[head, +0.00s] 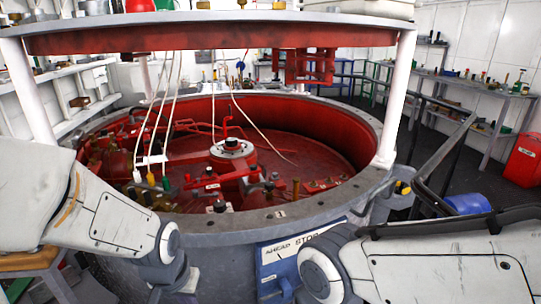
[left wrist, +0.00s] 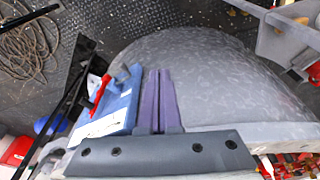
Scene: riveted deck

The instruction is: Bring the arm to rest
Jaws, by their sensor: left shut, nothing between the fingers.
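My left arm (head: 100,210) comes in from the left in the head view and bends down at the bottom edge. Its fingers cannot be made out there. In the left wrist view my left gripper (left wrist: 158,100) shows two purple fingers pressed together with nothing between them. The fingers are beside a blue box (left wrist: 124,103) with a white label and a red handle (left wrist: 102,90). I cannot tell whether they touch the box. My right arm (head: 430,265) crosses the lower right of the head view, and its gripper is out of frame.
A large round grey-rimmed well (head: 345,195) with a red interior fills the middle. A blue panel (head: 268,272) marked "AHEAD STOP" is on its near side. A dark railing (head: 425,160) and blue drum (head: 466,204) stand at right. Coiled rope (left wrist: 28,45) lies on the deck.

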